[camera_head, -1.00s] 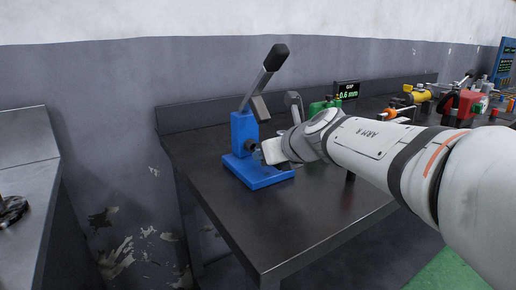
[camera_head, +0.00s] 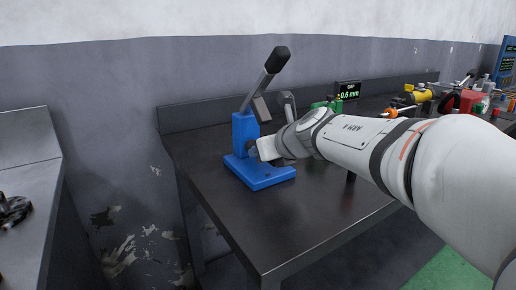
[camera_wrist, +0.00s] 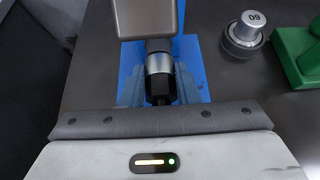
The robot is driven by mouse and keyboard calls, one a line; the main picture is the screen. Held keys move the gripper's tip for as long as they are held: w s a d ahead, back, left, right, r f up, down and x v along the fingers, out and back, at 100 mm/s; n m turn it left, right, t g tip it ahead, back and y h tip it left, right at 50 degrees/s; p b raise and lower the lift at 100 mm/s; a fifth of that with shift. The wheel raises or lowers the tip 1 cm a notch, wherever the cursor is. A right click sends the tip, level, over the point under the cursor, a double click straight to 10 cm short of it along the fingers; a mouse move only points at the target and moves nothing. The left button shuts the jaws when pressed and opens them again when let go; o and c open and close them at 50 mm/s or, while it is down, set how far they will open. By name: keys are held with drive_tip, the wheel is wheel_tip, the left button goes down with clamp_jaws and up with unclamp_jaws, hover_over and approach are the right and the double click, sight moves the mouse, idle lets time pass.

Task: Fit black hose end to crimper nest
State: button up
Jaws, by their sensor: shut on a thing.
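The blue crimper (camera_head: 243,133) with its raised black-knobbed lever stands on the dark table. Its blue base (camera_wrist: 194,48) also shows in the wrist view, below a grey block (camera_wrist: 146,17). My gripper (camera_head: 258,149) is at the crimper's right front side, close to its body. In the wrist view my gripper (camera_wrist: 159,90) is shut on the black hose end (camera_wrist: 158,89), whose silver collar (camera_wrist: 158,62) points toward the crimper. The collar's far tip is partly hidden by the grey block, so I cannot tell whether it sits in the nest.
A silver cylinder with a number on top (camera_wrist: 249,30) and a green object (camera_wrist: 298,55) stand right of the crimper. A gap display (camera_head: 347,90) reads 0.6 mm. Several tools (camera_head: 465,100) crowd the far right. The table's left front is clear.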

idle(0.7)
drive_tip(key=o, duration=1)
drive_tip(key=shift+o, duration=0.2)
